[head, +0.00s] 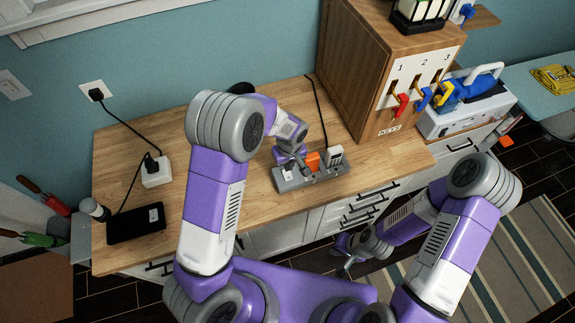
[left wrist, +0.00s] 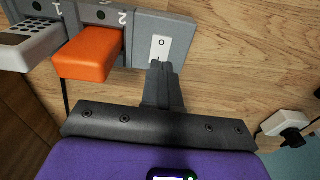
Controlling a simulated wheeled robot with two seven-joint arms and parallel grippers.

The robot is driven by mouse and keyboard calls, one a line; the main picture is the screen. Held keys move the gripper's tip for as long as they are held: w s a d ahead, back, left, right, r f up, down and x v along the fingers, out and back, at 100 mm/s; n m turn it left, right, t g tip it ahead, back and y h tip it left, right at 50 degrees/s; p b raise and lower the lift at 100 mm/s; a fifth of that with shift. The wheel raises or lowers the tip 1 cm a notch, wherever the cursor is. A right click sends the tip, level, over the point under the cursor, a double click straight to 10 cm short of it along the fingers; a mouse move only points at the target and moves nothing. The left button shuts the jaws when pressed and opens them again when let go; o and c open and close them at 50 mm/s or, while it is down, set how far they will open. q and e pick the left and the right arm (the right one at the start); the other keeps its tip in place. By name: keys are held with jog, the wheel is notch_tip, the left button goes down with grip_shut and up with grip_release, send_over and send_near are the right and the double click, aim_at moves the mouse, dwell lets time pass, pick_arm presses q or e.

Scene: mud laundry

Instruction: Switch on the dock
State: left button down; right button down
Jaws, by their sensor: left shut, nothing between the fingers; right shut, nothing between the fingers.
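The grey dock (head: 308,180) lies on the wooden counter, with an orange block (head: 313,160) and a white block (head: 335,153) plugged in. In the left wrist view the dock (left wrist: 185,30) shows a white rocker switch (left wrist: 161,48) with an O mark, beside the orange block (left wrist: 88,52) at slot 2 and the perforated block (left wrist: 28,45) at slot 1. My left gripper (left wrist: 160,68) is shut and empty, its tips right at the switch's near edge; touching or not cannot be told. My right gripper (head: 348,257) is shut and empty, low in front of the counter.
A wooden cabinet (head: 345,70) with numbered hooks holding keys stands right of the dock. A black box (head: 136,223) and a white plug adapter (head: 156,171) lie on the left of the counter (head: 120,150). Cords run across the counter. Its front middle is bare.

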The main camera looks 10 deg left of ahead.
pick_arm(q)
notch_tip(320, 180, up, 10)
jog(key=shift+s+d+f+b, duration=0.25)
jog(key=shift+s+d+b, duration=0.05)
jog(key=shift+s+b, duration=0.15)
pick_arm(e)
jog(key=shift+f, duration=0.4)
pick_arm(q)
jog(key=shift+s+f, duration=0.1)
pick_arm(e)
jog(key=shift+s, duration=0.1)
